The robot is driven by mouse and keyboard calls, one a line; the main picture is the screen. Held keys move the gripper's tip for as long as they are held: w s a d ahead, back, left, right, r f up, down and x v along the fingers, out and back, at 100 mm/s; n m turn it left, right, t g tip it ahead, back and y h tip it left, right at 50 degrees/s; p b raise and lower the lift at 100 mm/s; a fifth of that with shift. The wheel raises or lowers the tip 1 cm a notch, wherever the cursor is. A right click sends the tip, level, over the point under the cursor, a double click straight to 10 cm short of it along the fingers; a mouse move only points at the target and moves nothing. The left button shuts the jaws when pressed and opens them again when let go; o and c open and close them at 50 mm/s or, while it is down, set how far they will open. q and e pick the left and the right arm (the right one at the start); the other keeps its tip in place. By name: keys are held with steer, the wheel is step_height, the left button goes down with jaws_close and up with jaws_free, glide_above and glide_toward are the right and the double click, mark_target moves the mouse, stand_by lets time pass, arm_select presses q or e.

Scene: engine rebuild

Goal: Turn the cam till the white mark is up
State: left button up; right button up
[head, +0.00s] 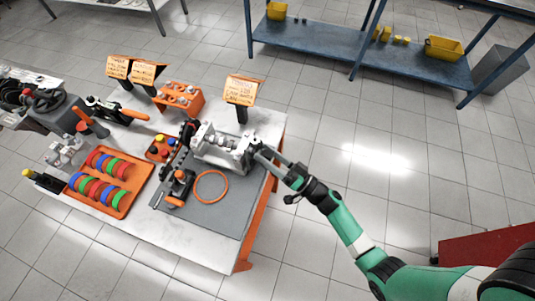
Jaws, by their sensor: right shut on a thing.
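A light grey metal engine block (226,149) stands on the dark grey mat (221,213) near the right side of the bench. My right gripper (258,146) reaches in from the right and is shut at the right end of the block. What it grips is small and hidden by the fingers; it may be the end of the cam. I cannot make out the white mark. Dark round parts (188,130) sit at the block's left end. My left gripper is not in view.
An orange ring (211,186) and an orange-and-black tool (177,188) lie on the mat in front of the block. An orange tray (122,206) holds several coloured rings. Orange sign holders (241,91) stand along the back edge. Open floor lies to the right.

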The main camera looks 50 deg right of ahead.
steer(key=shift+n, duration=0.4)
steer(key=n+y+b, duration=0.2)
steer(key=n+y, duration=0.1)
steer(key=n, duration=0.2)
steer(key=shift+f+n, duration=0.1)
steer(key=shift+n, duration=0.2)
steer(key=shift+n+y+b, duration=0.4)
steer(key=shift+n+y, duration=0.8)
steer(key=shift+n, duration=1.1)
steer(key=shift+g, duration=0.3)
steer(key=o, duration=1)
